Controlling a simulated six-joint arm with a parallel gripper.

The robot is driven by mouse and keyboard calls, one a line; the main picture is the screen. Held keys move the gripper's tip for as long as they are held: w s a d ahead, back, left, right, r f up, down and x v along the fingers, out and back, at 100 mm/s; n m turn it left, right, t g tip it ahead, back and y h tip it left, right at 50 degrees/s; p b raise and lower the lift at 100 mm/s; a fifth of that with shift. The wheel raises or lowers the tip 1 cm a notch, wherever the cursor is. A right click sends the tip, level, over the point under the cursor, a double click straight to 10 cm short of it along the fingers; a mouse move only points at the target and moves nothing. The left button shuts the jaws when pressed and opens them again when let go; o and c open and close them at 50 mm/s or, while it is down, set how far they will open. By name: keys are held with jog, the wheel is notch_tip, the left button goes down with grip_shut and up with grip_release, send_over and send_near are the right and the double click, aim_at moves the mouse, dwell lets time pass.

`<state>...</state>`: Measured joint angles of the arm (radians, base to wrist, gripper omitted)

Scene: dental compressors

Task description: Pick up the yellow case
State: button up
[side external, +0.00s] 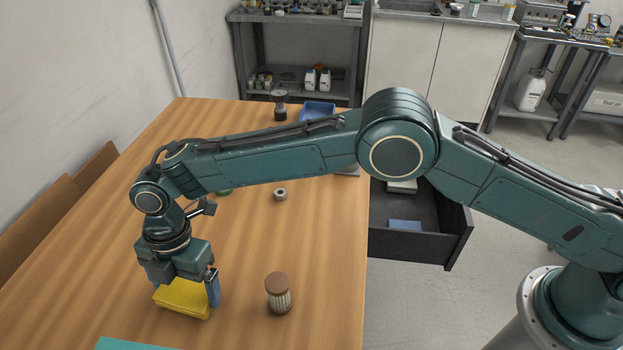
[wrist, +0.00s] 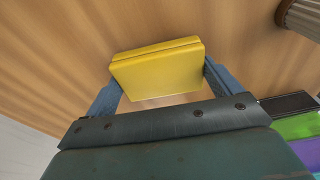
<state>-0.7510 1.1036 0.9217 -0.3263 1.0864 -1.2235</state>
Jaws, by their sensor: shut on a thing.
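The yellow case (side external: 184,297) is at the near left of the wooden table in the side view. My gripper (side external: 187,290) points down over it, with a blue finger at each end of the case. In the wrist view the yellow case (wrist: 158,70) sits between the two blue fingers of my gripper (wrist: 160,82), which are shut on it. The underside of the case is hidden, so I cannot tell whether it touches the table.
A ribbed jar with a brown lid (side external: 278,293) stands just right of the case. A teal mat (side external: 130,344) lies at the near edge. A metal nut (side external: 280,194), a blue tray (side external: 317,111) and a dark-based item (side external: 280,106) are farther back. An open drawer (side external: 415,235) is right of the table.

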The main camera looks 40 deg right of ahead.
aim_at(186, 288)
notch_tip(186, 288, up, 9)
jog(key=shift+r, duration=0.15)
dwell(0.4)
dwell(0.4)
